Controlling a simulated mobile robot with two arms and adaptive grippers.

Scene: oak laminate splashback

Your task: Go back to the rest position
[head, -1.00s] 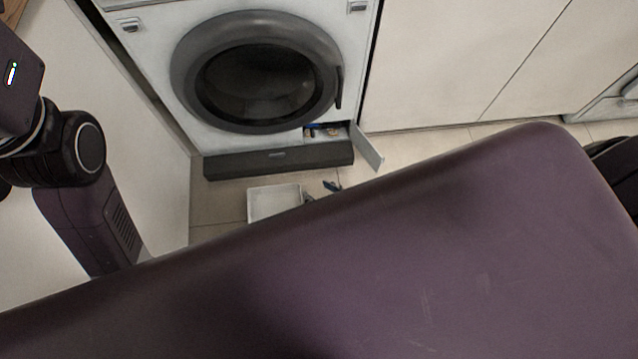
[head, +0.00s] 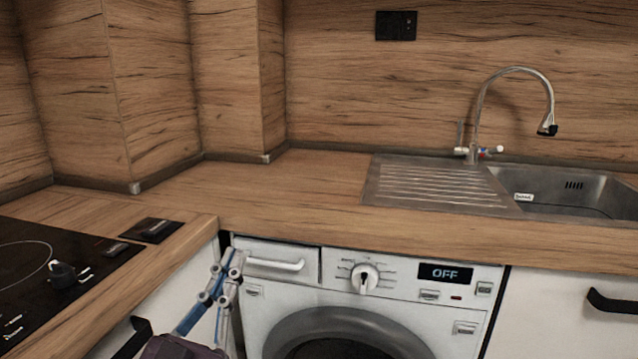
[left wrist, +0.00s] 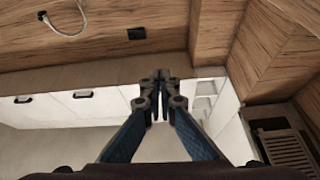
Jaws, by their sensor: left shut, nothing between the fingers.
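My left gripper (head: 231,260) rises in the head view at the lower left, in front of the washing machine's left edge and below the worktop edge. Its blue and grey fingers point up, and they hold nothing. In the left wrist view its fingertips (left wrist: 160,77) are together in the middle of the picture, with nothing between them. My right gripper is not in view.
The wooden worktop (head: 290,185) runs behind, with the sink (head: 570,190) and tap at right. The black hob (head: 50,270) is at left. The washing machine (head: 400,300) reads OFF. The worktop between hob and sink is clear.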

